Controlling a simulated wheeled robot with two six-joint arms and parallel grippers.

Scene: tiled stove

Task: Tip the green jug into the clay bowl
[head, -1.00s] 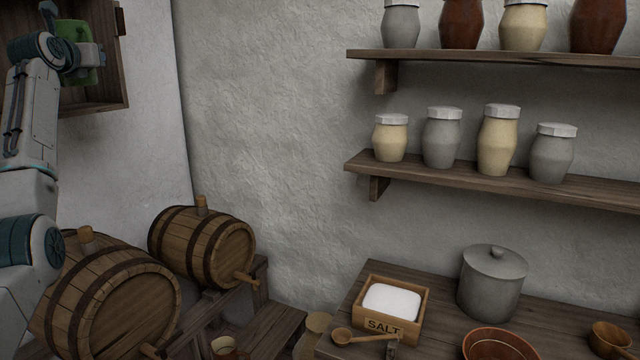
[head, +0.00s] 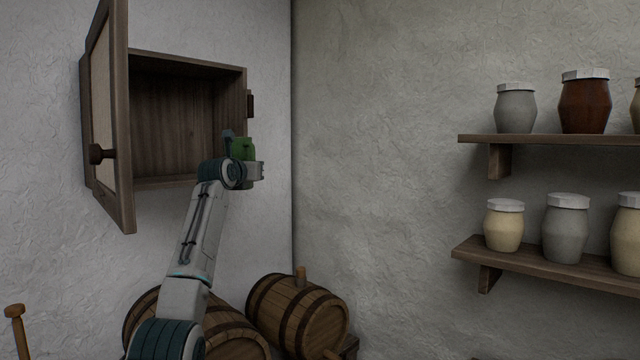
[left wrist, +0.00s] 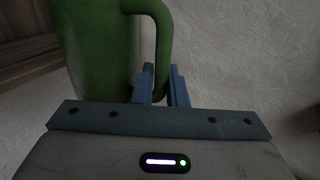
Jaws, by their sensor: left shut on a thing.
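The green jug (head: 243,149) is in my left gripper, in front of the right edge of the open wall cabinet in the head view. The left wrist view shows the jug (left wrist: 95,60) close up, with its handle between the two blue fingers of my left gripper (left wrist: 163,88). The gripper is shut on the handle. The jug looks about upright. Much of it is hidden behind my wrist in the head view. The clay bowl is not in view now. My right gripper is not in view.
The wooden wall cabinet (head: 185,57) stands open, its door (head: 122,190) swung to the left. Barrels (head: 300,312) lie below my left arm. Shelves (head: 570,139) with jars are on the right wall. Bare wall lies between the cabinet and the shelves.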

